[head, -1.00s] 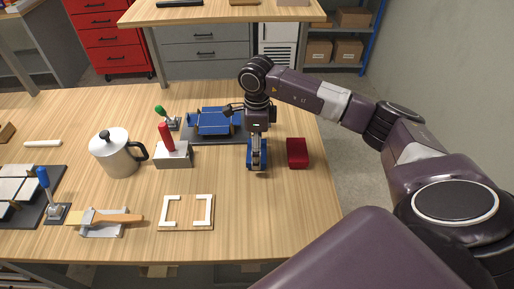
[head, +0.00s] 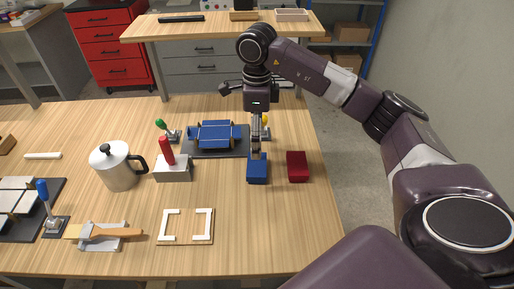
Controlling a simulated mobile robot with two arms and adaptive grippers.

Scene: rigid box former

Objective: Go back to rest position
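My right gripper (head: 257,148) hangs pointing down over the table, at the far edge of a blue block (head: 257,169). Its fingers show as a narrow grey shape, and I cannot tell whether they are open or shut, or whether they touch the block. The blue block sits on the wooden table (head: 290,225), left of a red block (head: 297,166). My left gripper is not in view.
A blue folded box piece (head: 216,135) lies on a dark plate (head: 197,154) with a green-handled clamp (head: 161,125) beside it. A red-handled block (head: 174,168), a metal pot (head: 118,168) and a white-cornered board (head: 186,239) stand left. The table's front right is clear.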

